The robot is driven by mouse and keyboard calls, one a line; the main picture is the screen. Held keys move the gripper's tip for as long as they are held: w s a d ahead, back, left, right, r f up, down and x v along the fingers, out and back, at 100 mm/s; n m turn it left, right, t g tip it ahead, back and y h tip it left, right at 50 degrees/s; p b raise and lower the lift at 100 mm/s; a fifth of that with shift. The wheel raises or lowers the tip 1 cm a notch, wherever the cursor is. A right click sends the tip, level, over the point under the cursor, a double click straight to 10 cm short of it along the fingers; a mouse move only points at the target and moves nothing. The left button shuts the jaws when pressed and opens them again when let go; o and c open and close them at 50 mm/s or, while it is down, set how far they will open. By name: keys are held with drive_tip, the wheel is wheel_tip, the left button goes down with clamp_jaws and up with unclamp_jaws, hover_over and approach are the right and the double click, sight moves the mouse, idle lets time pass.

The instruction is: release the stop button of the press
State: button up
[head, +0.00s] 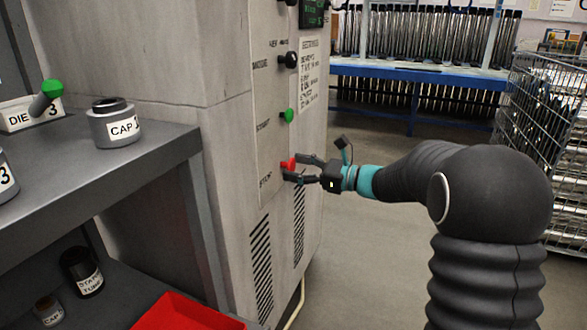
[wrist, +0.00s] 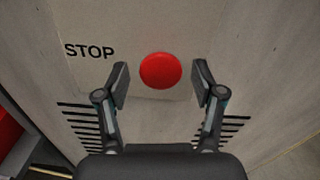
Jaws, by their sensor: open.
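The red stop button (head: 288,164) sits low on the press's control panel (head: 270,110), beside the printed word STOP. My gripper (head: 293,169) is at the button, with its fingers pointing at the panel. In the wrist view the round red button (wrist: 160,70) lies between and just beyond the two open fingertips of my gripper (wrist: 160,84). A gap shows on each side of the button, and nothing is held. I cannot tell whether the button is pushed in or out.
A green start button (head: 288,115) and black knobs (head: 289,60) sit higher on the panel. A grey shelf (head: 165,150) with labelled caps stands at left, a red tray (head: 185,315) below. A wire cart (head: 545,130) stands at right. The floor between is clear.

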drive_tip(key=shift+w+a, duration=0.2)
drive_tip(key=shift+a, duration=0.45)
clamp_jaws()
drive_tip(key=shift+v, duration=0.9)
drive_tip(key=shift+a, duration=0.1)
unclamp_jaws()
drive_tip(key=v, duration=1.2)
